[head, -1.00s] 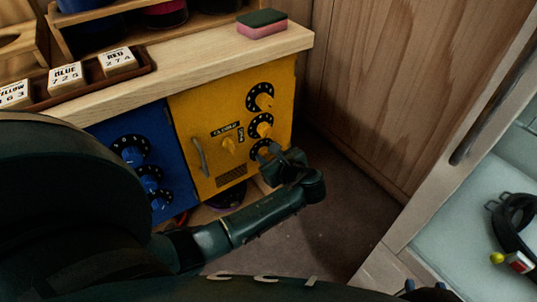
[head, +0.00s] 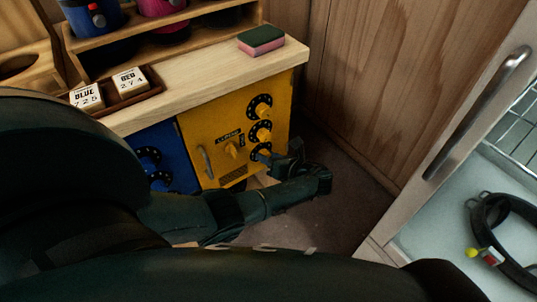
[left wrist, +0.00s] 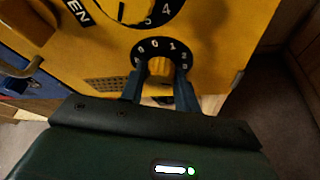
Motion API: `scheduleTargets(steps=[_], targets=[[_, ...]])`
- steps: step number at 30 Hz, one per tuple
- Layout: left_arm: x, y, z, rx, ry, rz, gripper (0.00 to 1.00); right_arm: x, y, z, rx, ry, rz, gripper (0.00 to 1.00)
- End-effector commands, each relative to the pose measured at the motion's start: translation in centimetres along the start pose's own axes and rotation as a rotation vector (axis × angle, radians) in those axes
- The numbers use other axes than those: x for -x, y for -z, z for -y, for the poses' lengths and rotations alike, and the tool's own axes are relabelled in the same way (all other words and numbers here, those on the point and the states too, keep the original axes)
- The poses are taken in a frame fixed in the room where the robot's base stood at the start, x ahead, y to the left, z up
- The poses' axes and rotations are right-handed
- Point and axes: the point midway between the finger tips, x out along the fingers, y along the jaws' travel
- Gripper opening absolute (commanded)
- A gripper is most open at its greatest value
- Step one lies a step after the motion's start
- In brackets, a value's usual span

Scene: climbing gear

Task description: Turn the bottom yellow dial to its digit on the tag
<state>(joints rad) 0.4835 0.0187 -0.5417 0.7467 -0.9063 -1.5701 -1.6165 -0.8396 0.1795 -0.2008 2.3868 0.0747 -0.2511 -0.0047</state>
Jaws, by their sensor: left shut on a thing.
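The yellow lock box (head: 205,135) stands under the wooden counter with three yellow dials in a column at its right side. The bottom yellow dial (head: 258,150) also shows in the left wrist view (left wrist: 159,68). My left gripper (head: 275,158) is shut on this dial's knob, with one finger on each side (left wrist: 159,88). On its black ring, 0 and 1 show near the top; the lower digits are hidden. The blue tag (head: 87,96) reads 725 and the red tag (head: 130,81) reads 274. The yellow tag is hidden now. My right gripper is out of view.
A blue box (head: 165,140) stands left of the yellow one. A sponge (head: 261,40) lies on the counter (head: 205,86). A wooden wall (head: 370,90) is behind. An open white cabinet with a black strap (head: 500,240) is at the right. The floor between is clear.

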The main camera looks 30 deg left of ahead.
Motion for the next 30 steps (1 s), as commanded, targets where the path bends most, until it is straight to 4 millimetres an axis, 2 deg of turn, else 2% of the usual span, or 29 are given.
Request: scheduleTargets(steps=[17, 18, 25, 30], targets=[[-0.2, -0.11, -0.07, -0.033, -0.018, 0.004, 0.09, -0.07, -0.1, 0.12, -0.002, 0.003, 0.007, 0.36], [-0.2, -0.11, -0.07, -0.032, -0.018, 0.004, 0.35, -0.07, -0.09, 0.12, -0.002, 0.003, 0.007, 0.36], [-0.11, -0.06, -0.02, -0.032, -0.015, 0.002, 0.53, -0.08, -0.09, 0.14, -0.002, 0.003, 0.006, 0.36], [-0.07, -0.03, 0.01, -0.032, -0.014, 0.002, 0.53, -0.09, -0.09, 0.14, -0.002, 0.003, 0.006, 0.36]])
